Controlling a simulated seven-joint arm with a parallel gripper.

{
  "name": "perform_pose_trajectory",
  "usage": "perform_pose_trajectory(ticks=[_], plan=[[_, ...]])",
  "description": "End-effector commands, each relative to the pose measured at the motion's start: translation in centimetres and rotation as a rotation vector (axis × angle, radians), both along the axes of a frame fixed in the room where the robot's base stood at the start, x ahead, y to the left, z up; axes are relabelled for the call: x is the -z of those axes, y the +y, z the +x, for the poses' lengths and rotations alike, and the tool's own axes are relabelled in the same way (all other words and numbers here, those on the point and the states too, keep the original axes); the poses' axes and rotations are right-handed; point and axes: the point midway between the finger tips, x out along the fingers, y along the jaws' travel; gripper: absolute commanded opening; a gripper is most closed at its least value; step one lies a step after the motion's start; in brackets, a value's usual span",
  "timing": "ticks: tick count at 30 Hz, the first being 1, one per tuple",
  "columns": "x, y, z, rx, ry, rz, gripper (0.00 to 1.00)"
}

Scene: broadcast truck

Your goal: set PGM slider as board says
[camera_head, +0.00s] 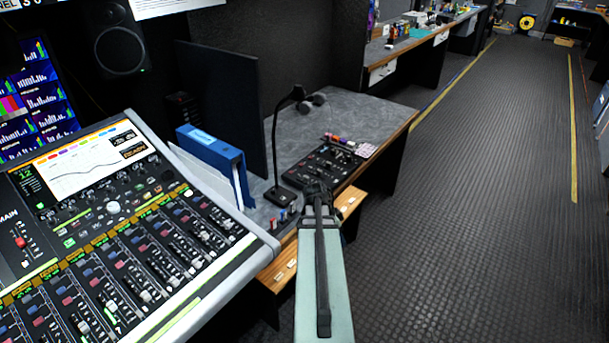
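No label reading PGM is legible, so I cannot tell which slider it is. A large mixing console (120,240) at the left carries several rows of faders. Its section marked MAIN has a red-capped slider (20,242). A small black control panel (325,160) lies on the grey desk, with controls too small to make out. No board with a readable setting shows; a white sheet (165,6) on the wall is cut off at the top. My gripper (318,192) is at the far end of my pale green arm, in front of the small panel; its fingers are not clear.
A black gooseneck lamp (276,140) and a blue binder (215,155) stand on the grey desk (370,105) between console and small panel. A dark upright screen (222,105) stands behind. Wooden ledges run below the desk. The floor (480,200) at the right is open.

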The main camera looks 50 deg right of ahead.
Motion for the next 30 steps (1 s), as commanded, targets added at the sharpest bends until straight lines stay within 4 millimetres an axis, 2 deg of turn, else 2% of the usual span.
perform_pose_trajectory(ticks=[1,5,7,15,18,21,24,30], plan=[[-1.5,-0.1,0.7,0.019,-0.023,-0.012,0.51],[-4.8,-1.1,3.6,0.020,-0.073,-0.029,0.51],[-6.7,-2.1,5.8,-0.011,-0.096,-0.035,0.51],[-14.4,-6.8,17.7,-0.315,-0.143,-0.064,0.51],[-16.7,-7.8,21.1,-0.419,-0.144,-0.074,0.51],[-18.2,-8.3,23.2,-0.490,-0.142,-0.083,0.51],[-18.8,-8.5,24.1,-0.525,-0.141,-0.086,0.51],[-17.6,-9.0,24.2,-0.533,-0.139,-0.086,0.51]])
